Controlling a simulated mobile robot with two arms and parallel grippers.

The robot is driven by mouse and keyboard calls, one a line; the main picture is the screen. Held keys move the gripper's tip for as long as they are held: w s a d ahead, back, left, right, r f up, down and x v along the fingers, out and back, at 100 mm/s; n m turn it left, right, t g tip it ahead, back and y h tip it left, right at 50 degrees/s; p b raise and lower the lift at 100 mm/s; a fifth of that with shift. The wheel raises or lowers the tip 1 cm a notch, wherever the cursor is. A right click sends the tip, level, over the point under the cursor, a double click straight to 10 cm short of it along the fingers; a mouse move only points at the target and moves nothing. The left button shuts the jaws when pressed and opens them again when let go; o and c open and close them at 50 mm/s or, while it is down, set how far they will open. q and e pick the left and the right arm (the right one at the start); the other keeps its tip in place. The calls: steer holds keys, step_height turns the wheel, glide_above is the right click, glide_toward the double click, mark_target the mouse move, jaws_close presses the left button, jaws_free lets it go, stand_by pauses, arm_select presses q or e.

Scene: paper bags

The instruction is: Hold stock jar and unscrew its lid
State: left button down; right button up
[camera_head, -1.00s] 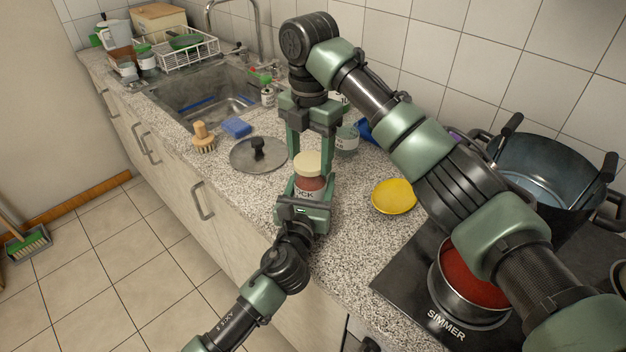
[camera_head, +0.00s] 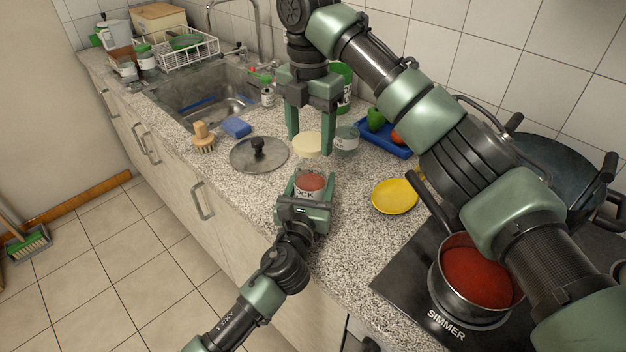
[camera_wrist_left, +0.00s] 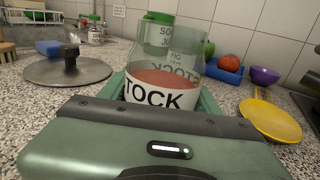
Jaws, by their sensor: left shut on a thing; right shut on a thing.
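The stock jar (camera_head: 309,184) is a clear jar with a reddish fill and a white label with dark letters. It stands upright and open-topped at the counter's front part; it also shows in the left wrist view (camera_wrist_left: 163,93). My left gripper (camera_head: 305,192) is shut on the jar from the front. The cream lid (camera_head: 307,144) is apart from the jar, above and behind it in the head view. My right gripper (camera_head: 310,143) points down and is shut on the lid, its two green fingers at the lid's sides.
A pot lid (camera_head: 259,155) lies left of the jar and a yellow dish (camera_head: 394,196) to the right. Another clear jar (camera_head: 346,140) stands behind. A pot of red sauce (camera_head: 477,275) sits on the hob at right. A blue tray (camera_head: 385,139) holds vegetables.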

steer(key=shift+r, duration=0.95)
arm_select(q)
steer(key=shift+c, duration=1.3)
jaws_free()
steer(key=v, duration=1.2)
arm_select(e)
steer(key=shift+f, duration=0.1)
